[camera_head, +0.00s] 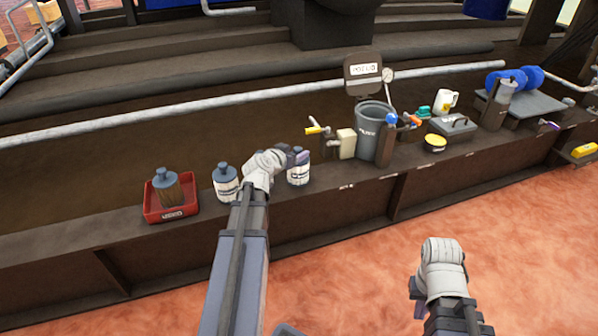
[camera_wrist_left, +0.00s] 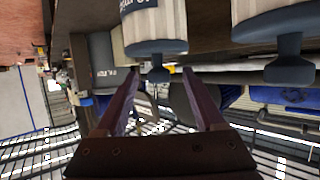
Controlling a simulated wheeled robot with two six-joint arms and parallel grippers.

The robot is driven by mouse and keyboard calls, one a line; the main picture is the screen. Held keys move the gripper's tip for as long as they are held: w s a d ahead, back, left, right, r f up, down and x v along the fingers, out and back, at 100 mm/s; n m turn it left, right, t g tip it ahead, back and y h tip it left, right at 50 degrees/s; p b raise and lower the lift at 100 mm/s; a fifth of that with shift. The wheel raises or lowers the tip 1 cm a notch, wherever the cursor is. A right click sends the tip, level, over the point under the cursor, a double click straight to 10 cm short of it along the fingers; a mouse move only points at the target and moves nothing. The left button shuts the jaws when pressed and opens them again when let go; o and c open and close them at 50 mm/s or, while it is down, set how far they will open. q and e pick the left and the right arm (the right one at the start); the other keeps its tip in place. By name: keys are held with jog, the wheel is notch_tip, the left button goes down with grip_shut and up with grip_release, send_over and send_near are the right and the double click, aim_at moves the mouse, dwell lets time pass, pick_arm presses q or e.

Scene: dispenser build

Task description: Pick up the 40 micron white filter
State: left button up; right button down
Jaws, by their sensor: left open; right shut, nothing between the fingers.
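Two white filters with blue-grey caps stand on the ledge. One white filter (camera_head: 226,186) is left of my left wrist; the other white filter (camera_head: 298,178) is right of it, its cap partly covered by my left gripper (camera_head: 298,156). The labels are too small to read for a micron size. The left wrist view looks upside down. There my left gripper (camera_wrist_left: 162,72) is open, and the nearer white filter (camera_wrist_left: 155,22) has its cap knob between the fingertips. The second filter (camera_wrist_left: 280,30) is to the right. My right gripper (camera_head: 415,291) is low over the floor, mostly hidden, and empty.
A red tray (camera_head: 150,213) holding a brown, blue-capped filter (camera_head: 168,190) is at the left. A grey bucket (camera_head: 372,120), a cream box (camera_head: 347,143) and a yellow-handled tool (camera_head: 316,129) stand to the right. A long pipe (camera_head: 240,94) runs behind. The floor in front is clear.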

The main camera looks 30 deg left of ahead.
pick_arm(q)
jog(key=shift+b+x, duration=1)
jog(key=shift+x, duration=1.75)
jog(key=shift+c, duration=0.2)
grip_shut()
